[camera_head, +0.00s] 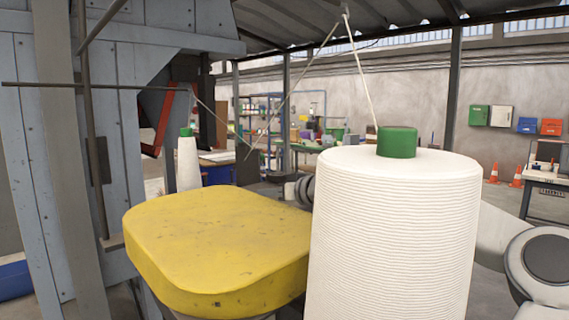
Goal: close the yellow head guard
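The yellow head guard (215,245) is a thick, rounded, scuffed yellow cover in the lower middle, with its broad top face up. Whether it is open or shut cannot be made out, as its hinge and what lies under it are hidden. My arm comes in from the right and passes behind a big white thread cone. A dark grey part, apparently the end of my arm, shows between the cone and the guard's far right edge. My fingertips are hidden, so their opening and any contact with the guard cannot be seen.
The big thread cone (395,240) with a green top (397,141) stands close in front, right of the guard. A smaller cone (188,163) stands behind the guard. Thin rods and threads cross above. A grey-blue metal machine frame (45,160) fills the left side.

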